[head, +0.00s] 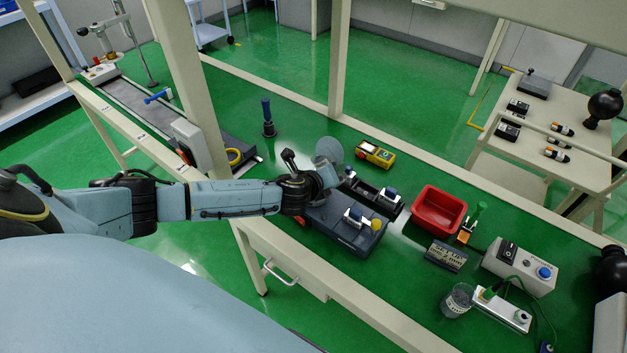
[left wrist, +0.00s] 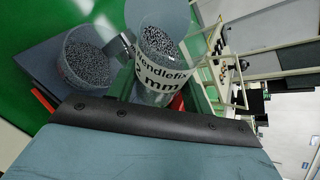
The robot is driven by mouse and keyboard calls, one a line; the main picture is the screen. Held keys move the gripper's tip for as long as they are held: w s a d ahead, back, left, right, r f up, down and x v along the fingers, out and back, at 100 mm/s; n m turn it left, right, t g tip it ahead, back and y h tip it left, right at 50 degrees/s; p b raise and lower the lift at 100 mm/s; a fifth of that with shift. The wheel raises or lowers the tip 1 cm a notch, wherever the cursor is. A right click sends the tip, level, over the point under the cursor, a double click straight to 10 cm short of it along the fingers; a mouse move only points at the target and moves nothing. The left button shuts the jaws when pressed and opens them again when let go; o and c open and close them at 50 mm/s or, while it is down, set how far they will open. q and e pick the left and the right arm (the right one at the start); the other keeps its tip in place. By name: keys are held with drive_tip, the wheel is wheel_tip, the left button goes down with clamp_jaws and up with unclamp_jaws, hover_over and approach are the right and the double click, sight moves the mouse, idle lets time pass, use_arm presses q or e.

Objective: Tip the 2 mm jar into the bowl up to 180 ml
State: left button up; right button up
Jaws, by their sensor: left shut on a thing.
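My left gripper (head: 311,184) is shut on the clear 2 mm jar (left wrist: 158,73), which holds grey beads and has a label ending in "mm". The jar also shows in the head view (head: 325,174), at the end of the arm and partly hidden by it. In the left wrist view a clear round vessel (left wrist: 88,58), which looks like the bowl, holds grey beads beside the jar. I see no fill mark on it and cannot tell whether beads are falling. A pale round disc (head: 328,150) shows behind the jar. My right gripper is not in view.
A dark blue device (head: 345,232) lies under the gripper. A yellow meter (head: 375,154) and a red tray (head: 438,210) stand on the green bench. A labelled beaker (head: 457,300) and a switch box (head: 520,264) are at right. A frame post (head: 200,90) rises at left.

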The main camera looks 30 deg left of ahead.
use_arm(q)
drive_tip(key=shift+f+b, duration=0.1)
drive_tip(key=shift+b, duration=0.4)
drive_tip(key=shift+a+n+h, duration=0.1)
drive_tip(key=shift+n+h, duration=0.2)
drive_tip(key=shift+f+b, duration=0.15)
drive_tip(key=shift+b, duration=0.65)
drive_tip(key=shift+n, duration=0.3)
drive_tip(key=shift+h, duration=0.3)
drive_tip(key=shift+f+b, duration=0.1)
drive_tip(key=shift+b, duration=0.25)
drive_tip(key=shift+f+n+h+b, duration=0.1)
drive_tip(key=shift+n+h+b, duration=0.2)
drive_tip(key=shift+b, duration=0.25)
